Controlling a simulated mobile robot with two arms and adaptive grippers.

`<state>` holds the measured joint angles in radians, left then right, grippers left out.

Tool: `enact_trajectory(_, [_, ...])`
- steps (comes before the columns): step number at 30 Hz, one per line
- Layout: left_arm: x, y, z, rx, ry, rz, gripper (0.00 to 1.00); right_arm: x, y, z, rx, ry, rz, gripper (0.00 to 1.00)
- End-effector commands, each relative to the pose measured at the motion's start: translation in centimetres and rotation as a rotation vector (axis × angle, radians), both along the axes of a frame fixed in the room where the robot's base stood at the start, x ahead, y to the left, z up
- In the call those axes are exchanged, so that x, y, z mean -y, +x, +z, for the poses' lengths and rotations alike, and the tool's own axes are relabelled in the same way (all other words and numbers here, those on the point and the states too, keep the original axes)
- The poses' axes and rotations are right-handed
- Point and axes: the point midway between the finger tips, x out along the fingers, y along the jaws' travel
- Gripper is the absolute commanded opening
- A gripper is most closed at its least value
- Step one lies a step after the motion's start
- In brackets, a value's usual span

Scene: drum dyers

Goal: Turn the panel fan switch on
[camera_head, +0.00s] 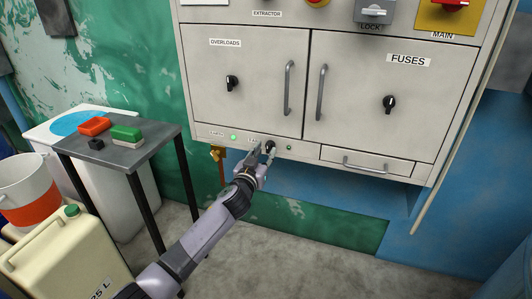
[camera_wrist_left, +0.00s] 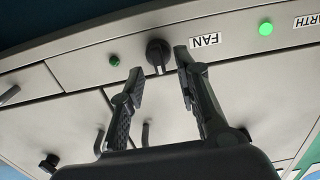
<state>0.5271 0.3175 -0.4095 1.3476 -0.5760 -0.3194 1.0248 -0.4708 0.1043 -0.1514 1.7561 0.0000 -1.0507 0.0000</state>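The fan switch is a small black rotary knob (camera_head: 270,146) on the narrow strip low on the grey panel, next to the FAN label. It also shows in the left wrist view (camera_wrist_left: 158,52), where the picture is upside down and the label (camera_wrist_left: 206,41) reads inverted. My left gripper (camera_head: 263,152) is open at the strip. In the left wrist view its fingertips (camera_wrist_left: 158,66) stand on either side of the knob, with gaps visible; I cannot tell whether either touches it. A small dark green lamp (camera_wrist_left: 114,60) beside the knob looks unlit. My right gripper is not in view.
A bright green lamp (camera_head: 234,137) sits by the EARTH label. Above the strip are the OVERLOADS door (camera_head: 250,95) and the FUSES door (camera_head: 360,90), with handles and black knobs. A drawer (camera_head: 365,162) is at right. A table (camera_head: 118,155) with coloured blocks stands left.

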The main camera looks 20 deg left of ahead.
Motion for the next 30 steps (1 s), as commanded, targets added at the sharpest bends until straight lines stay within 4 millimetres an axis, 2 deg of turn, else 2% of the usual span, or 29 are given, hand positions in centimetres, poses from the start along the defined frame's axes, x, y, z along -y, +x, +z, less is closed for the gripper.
enact_trajectory(6, [0.1, 1.5, 0.0, 0.001, 0.0, -0.002, 0.3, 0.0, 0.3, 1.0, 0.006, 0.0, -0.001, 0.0])
enact_trajectory(15, [0.1, 1.6, 0.0, 0.0, 0.0, -0.001, 0.3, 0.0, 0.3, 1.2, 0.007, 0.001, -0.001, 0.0])
enact_trajectory(27, [0.1, 1.6, 0.0, 0.0, 0.001, -0.001, 0.04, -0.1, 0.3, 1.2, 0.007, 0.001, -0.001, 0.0])
enact_trajectory(30, [0.1, 1.6, 0.0, 0.0, 0.001, -0.001, 0.0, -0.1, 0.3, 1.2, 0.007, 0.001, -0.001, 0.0])
